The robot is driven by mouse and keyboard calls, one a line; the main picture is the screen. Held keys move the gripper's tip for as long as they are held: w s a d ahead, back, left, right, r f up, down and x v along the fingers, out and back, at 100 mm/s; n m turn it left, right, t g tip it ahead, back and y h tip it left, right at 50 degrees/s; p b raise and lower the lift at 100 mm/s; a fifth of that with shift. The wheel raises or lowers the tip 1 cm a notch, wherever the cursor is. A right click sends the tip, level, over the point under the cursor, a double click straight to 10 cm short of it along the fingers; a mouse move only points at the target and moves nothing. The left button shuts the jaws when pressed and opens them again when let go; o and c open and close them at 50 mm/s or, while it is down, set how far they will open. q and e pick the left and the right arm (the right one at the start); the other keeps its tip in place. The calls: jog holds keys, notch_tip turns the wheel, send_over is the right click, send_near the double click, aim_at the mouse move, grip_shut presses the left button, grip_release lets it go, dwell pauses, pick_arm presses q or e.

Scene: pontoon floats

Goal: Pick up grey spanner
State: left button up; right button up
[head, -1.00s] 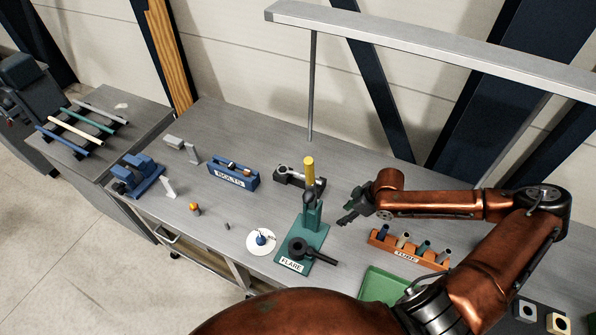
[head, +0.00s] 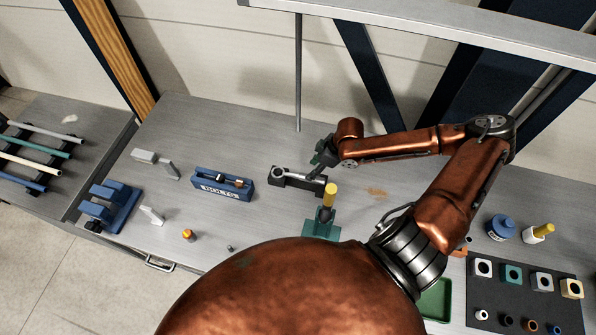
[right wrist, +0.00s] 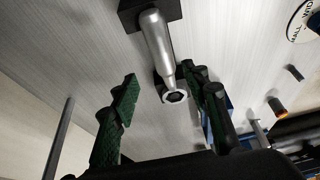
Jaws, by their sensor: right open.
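The grey spanner (head: 304,176) lies on a black holder (head: 290,183) in the middle of the bench. In the right wrist view the spanner (right wrist: 157,42) runs down from the black holder (right wrist: 128,14), with its ring-like end between the fingers. My right gripper (head: 320,154) is just behind and above the spanner's right end. In the right wrist view the gripper (right wrist: 158,80) is open, one green-padded finger on each side of the spanner. I cannot tell whether the right-hand finger touches it. My left gripper is not in view.
A yellow-topped tool (head: 330,194) on a green stand (head: 320,225) is close in front of the holder. A blue bolts box (head: 222,184) is to the left. A metal post (head: 298,75) rises behind. Bench space between box and holder is clear.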

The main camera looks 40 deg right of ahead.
aim_at(304, 176)
jog(key=shift+s+a+f, duration=0.2)
jog(key=shift+a+f, duration=0.15)
jog(key=shift+f, duration=0.15)
jog(key=shift+w+a+f+p, duration=0.3)
jog(key=shift+w+f, duration=0.1)
jog(key=shift+f, duration=0.2)
jog(key=shift+w+a+f+p, duration=0.15)
jog(key=shift+w+a+f, duration=0.1)
jog(key=shift+w+f, duration=0.25)
notch_tip(304, 176, down, 2)
jog(key=shift+a+f, duration=0.1)
jog(key=shift+a, duration=0.05)
jog(key=shift+w, duration=0.15)
jog(key=shift+c, duration=0.3)
jog(key=c, duration=0.6)
grip_shut()
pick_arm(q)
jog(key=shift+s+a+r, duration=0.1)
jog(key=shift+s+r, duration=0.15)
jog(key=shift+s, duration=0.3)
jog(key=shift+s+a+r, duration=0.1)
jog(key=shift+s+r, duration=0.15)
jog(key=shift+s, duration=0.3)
